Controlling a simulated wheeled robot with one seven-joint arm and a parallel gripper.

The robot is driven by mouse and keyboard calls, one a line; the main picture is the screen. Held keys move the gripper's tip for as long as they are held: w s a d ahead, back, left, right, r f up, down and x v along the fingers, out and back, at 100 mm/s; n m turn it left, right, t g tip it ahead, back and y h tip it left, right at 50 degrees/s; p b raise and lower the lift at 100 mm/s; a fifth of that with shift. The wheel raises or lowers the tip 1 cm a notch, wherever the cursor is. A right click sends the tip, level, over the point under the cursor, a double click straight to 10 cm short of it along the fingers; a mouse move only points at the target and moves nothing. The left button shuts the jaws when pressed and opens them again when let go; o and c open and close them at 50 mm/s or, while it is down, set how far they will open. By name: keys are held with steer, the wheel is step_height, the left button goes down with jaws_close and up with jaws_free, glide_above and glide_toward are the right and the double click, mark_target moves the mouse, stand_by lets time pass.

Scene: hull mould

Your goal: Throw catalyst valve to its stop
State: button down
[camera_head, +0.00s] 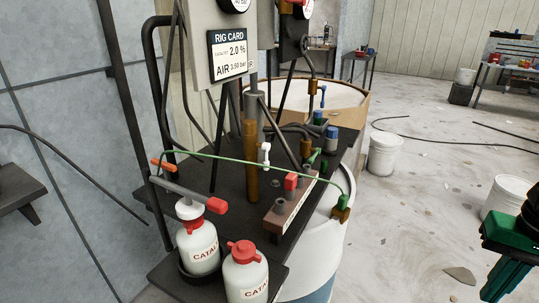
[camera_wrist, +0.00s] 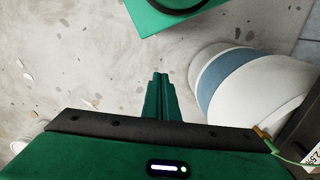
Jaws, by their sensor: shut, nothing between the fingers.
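Above the first, a grey bar with a red end (camera_head: 215,205) lies slanted. A small orange handle (camera_head: 163,165) sits at the left end of a thin green line (camera_head: 240,158). I cannot tell for certain which part is the catalyst valve. My gripper (camera_wrist: 160,77) is shut and empty over the floor, away from these parts.
A rig card (camera_head: 230,55) hangs above the dark rig top (camera_head: 215,185). A white drum with a blue band (camera_wrist: 245,85) stands right of my gripper in the wrist view. White buckets (camera_head: 385,155) and a hose (camera_head: 440,138) are on the floor, which is otherwise mostly open.

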steer(key=shift+w+f, duration=0.25)
steer(key=shift+w, duration=0.35)
